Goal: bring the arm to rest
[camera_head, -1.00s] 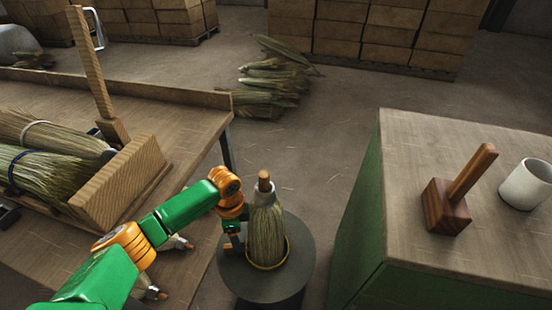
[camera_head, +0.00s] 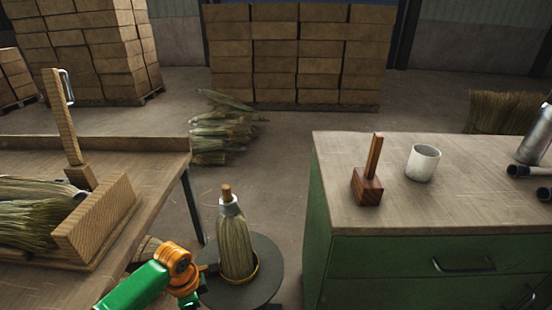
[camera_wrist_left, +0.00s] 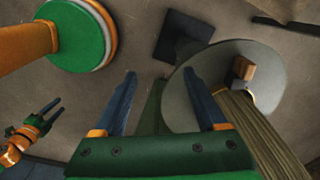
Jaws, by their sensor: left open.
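A straw broom head (camera_head: 236,248) stands upright on a round grey stand (camera_head: 268,272), with a wooden stub (camera_head: 227,192) and pale collar on top and a yellow band low around it. My left gripper (camera_wrist_left: 163,95) is open in the wrist view, with nothing between its fingers. The broom (camera_wrist_left: 255,125) is to the right of it there, apart from the fingers. In the head view my left arm's green and orange links are left of the broom, and the fingertips are hard to make out. My right gripper (camera_wrist_left: 52,113) shows small in the wrist view, its fingers apart and empty.
A wooden bench (camera_head: 120,160) with straw bundles (camera_head: 30,222) is at the left. A green cabinet (camera_head: 420,265) at the right carries a wooden mallet (camera_head: 368,185) and white mug (camera_head: 423,162). More straw (camera_head: 222,128) lies on the floor, with open floor around it.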

